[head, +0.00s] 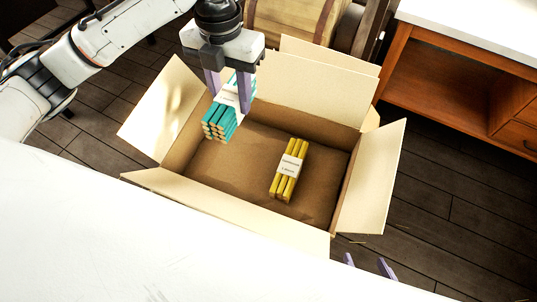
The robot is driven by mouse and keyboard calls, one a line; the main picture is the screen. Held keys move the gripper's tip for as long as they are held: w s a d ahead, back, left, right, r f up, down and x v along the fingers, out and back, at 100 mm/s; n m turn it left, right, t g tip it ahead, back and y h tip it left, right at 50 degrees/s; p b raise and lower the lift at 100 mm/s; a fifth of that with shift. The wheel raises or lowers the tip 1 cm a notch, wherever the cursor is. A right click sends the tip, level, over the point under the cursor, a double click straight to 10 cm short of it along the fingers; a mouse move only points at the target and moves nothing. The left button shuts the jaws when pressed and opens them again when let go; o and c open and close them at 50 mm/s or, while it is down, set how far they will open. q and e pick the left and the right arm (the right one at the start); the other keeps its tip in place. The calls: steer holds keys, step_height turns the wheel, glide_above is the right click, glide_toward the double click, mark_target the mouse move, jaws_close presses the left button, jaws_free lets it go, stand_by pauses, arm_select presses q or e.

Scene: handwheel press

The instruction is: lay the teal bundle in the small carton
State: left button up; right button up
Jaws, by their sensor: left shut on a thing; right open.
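The teal bundle (219,123) is a stack of teal sticks with a white paper band. My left gripper (229,99) is shut on it, one finger on each side. It holds the bundle over the left part of the open carton (255,205); I cannot tell how far above the carton floor it is. A yellow bundle (287,172) with a white label lies on the carton's brown floor, right of centre. Only the fingertips of my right gripper (367,264) show, at the bottom edge, apart and empty, just outside the carton.
The carton's flaps are folded outward; the left flap (163,107) and right flap (374,175) stick out sideways. A white surface (130,245) fills the lower left. A wooden barrel-like object (295,22) stands behind the carton. A wooden cabinet (440,70) is at upper right.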

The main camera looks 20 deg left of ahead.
arm_select(q)
step_height(320, 180, down, 9)
glide_above(240, 156)
steer(key=shift+f, duration=2.35)
steer(key=shift+f, duration=0.1)
steer(key=shift+f, duration=0.5)
steer(key=o, duration=1.2)
step_height(240, 156, up, 13)
steer(key=shift+r, duration=0.1)
